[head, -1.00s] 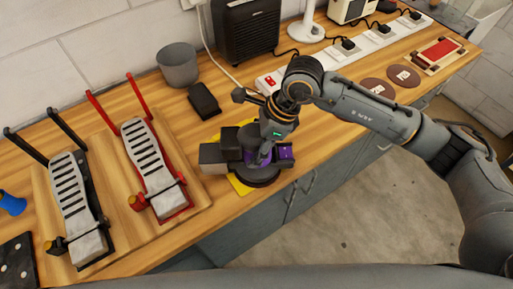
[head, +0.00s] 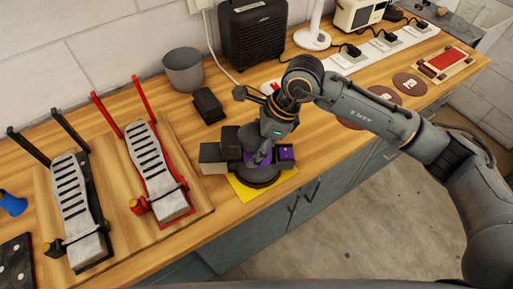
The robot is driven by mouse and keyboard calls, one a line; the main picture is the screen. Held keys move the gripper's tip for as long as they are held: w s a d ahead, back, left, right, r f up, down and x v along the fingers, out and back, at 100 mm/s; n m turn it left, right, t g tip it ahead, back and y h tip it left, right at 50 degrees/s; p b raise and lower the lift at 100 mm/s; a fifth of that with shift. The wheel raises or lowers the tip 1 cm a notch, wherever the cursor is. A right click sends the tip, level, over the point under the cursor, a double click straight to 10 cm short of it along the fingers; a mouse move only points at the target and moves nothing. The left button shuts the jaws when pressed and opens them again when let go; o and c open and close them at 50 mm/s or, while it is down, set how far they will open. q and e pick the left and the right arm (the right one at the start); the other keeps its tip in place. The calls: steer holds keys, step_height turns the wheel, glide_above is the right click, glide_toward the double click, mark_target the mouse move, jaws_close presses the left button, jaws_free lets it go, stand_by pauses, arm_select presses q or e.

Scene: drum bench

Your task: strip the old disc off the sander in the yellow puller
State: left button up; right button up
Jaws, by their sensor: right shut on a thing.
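The sander (head: 284,154), dark with purple parts and a round black pad at the bottom, is at the middle of the bench near its front edge. My right gripper (head: 262,157) comes down over it and is shut on it; the fingertips are partly hidden. A flat yellow plate (head: 240,188) shows under and around the pad; I cannot tell whether the pad touches it. It is the only large yellow thing, and I see no clear puller shape on it. The old disc under the sander is hidden. My left gripper is out of view.
Red-framed (head: 153,165) and black-framed (head: 73,200) slotted devices stand on a board at the left. A dark block (head: 208,106) and grey cup (head: 183,70) are behind. Brown discs (head: 410,83), a power strip (head: 375,50) and a red-topped block (head: 446,62) lie right.

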steer(key=shift+w+a+f+b, duration=0.2)
steer(key=shift+w+b, duration=0.1)
steer(key=shift+w, duration=0.15)
steer(key=shift+w+a+f+b, duration=0.15)
steer(key=shift+w+b, duration=0.1)
steer(key=shift+w, duration=0.15)
steer(key=shift+w, duration=0.25)
steer(key=shift+w+a+b, duration=0.35)
steer(key=shift+w+b, duration=0.25)
steer(key=shift+b, duration=0.05)
steer(key=shift+f+b, duration=0.15)
steer(key=shift+b, duration=0.3)
steer(key=shift+w+a+r, duration=0.15)
steer(key=shift+w+r, duration=0.15)
steer(key=shift+r, duration=0.3)
steer(key=shift+w+a+r, duration=0.1)
steer(key=shift+w+r, duration=0.15)
steer(key=shift+r, duration=0.35)
stand_by(1.4)
steer(key=shift+s+r+p, duration=0.15)
steer(key=shift+r+p, duration=0.1)
steer(key=shift+p, duration=0.05)
steer(key=shift+r, duration=0.1)
steer(key=shift+r+p, duration=0.8)
steer(key=shift+r, duration=1.85)
